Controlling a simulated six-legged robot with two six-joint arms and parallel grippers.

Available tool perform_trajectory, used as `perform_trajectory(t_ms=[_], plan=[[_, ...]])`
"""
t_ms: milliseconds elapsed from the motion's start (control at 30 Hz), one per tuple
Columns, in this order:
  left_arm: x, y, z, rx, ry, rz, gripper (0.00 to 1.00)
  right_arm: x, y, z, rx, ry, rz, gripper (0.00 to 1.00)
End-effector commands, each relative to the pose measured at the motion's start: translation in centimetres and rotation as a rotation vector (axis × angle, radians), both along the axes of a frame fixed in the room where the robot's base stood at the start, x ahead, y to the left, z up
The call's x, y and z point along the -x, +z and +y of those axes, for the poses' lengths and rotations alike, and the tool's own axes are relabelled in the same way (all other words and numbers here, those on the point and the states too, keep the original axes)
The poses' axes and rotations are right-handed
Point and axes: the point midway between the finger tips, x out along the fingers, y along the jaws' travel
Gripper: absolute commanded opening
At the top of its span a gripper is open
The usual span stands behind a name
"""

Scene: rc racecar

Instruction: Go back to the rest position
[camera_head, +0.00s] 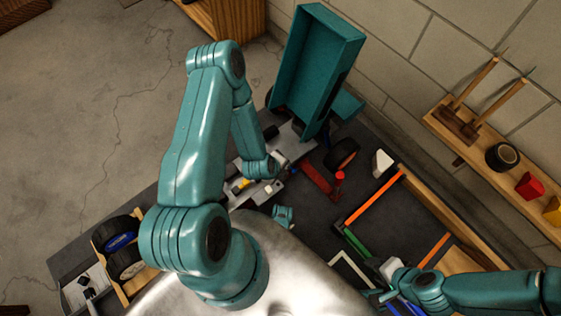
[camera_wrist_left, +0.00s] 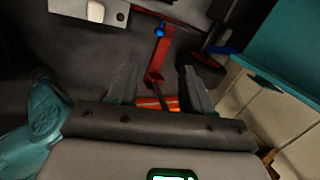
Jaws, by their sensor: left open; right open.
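My left arm fills the middle of the head view. Its gripper cannot be made out clearly there. In the left wrist view my left gripper (camera_wrist_left: 157,80) has its two dark fingers apart. A red part (camera_wrist_left: 157,62) and an orange-striped piece show in the gap between the fingers, beyond them, and I see no grip on them. My right gripper (camera_head: 378,294) is low at the right of the head view, open, near a white-edged frame (camera_head: 350,270) and some blue pieces (camera_head: 408,306). Whether it touches them I cannot tell.
A dark table holds a grey chassis-like part (camera_head: 290,143), a red part (camera_head: 320,183), a wheel (camera_head: 342,153) and an orange-edged tray (camera_head: 374,197). A tall teal box (camera_head: 316,65) stands at the back. A wooden rack (camera_head: 107,232) with wheels is at left; a wall shelf (camera_head: 475,165) is at right.

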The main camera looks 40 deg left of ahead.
Motion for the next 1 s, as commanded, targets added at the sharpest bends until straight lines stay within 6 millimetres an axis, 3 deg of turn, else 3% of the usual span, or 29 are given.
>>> perform_trajectory(t_ms=[533,633,767,800,1000], plan=[[-0.1,0.1,-0.1,0.000,-0.004,-0.001,0.50,0.0,0.0,0.0,0.000,0.001,0.000,0.43],[-1.5,1.0,-1.1,-0.008,-0.044,-0.029,0.50,0.0,0.0,0.0,0.000,0.001,-0.001,0.43],[-4.2,4.8,-5.2,-0.002,-0.174,-0.085,0.50,0.0,0.0,0.0,0.000,0.001,-0.001,0.43],[-4.1,6.1,-7.3,0.064,-0.150,-0.070,0.50,0.0,0.0,0.0,0.000,0.001,-0.001,0.43],[-1.1,8.3,-12.1,0.373,0.219,0.095,0.50,0.0,0.0,0.0,0.000,0.001,-0.001,0.43]])
